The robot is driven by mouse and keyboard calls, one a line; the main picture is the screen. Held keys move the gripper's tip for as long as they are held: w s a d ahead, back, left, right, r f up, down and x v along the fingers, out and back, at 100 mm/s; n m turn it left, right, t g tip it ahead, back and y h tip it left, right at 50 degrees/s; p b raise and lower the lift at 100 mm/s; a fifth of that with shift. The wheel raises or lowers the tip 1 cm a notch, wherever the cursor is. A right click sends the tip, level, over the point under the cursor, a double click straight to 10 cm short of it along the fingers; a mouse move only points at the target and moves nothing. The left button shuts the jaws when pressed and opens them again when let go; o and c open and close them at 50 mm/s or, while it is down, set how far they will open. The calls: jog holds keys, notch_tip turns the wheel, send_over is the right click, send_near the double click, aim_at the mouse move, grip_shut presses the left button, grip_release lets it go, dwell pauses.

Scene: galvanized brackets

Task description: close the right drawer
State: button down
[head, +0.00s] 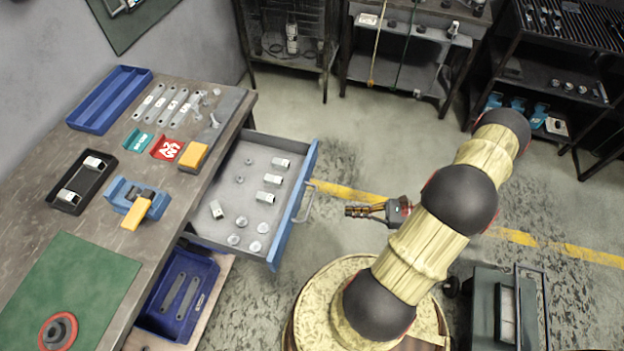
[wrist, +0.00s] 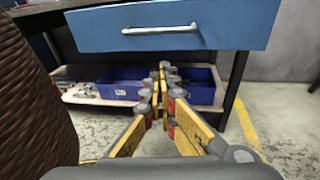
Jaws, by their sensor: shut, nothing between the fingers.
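The drawer (head: 205,236) is pulled out from the workbench in the head view, with several metal fittings and round pieces lying inside. Its blue front (head: 290,212) faces my arm, with a grey bar handle (head: 306,203). In the wrist view the blue drawer front (wrist: 255,22) and its handle (wrist: 160,29) fill the top of the picture. My gripper (head: 348,211) is shut and empty, in front of the drawer and apart from the handle. In the wrist view my fingertips (wrist: 162,70) meet below the handle in the picture.
The workbench (head: 168,232) carries a blue tray (head: 82,124), a black tray (head: 55,200), a blue-and-yellow tool and a green mat (head: 60,300). A blue bin (head: 152,312) sits on the lower shelf. Clear floor lies between the drawer and the back tables.

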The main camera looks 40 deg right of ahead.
aim_at(241, 166)
jog(key=w+d+r+m+t+h, duration=0.1)
jog(key=w+d+r+m+t, duration=0.15)
jog(key=w+d, duration=0.25)
jog(key=shift+n+t, duration=0.35)
jog(key=shift+n, duration=0.1)
jog(key=b+x, duration=0.3)
jog(key=x, duration=1)
jog(key=shift+w+a+r, duration=0.1)
jog(key=shift+w+a, duration=0.1)
jog(key=shift+w, duration=0.05)
jog(key=x, duration=2.7)
jog(key=shift+w+a, duration=0.15)
jog(key=shift+w, duration=0.15)
jog(key=shift+x, duration=0.8)
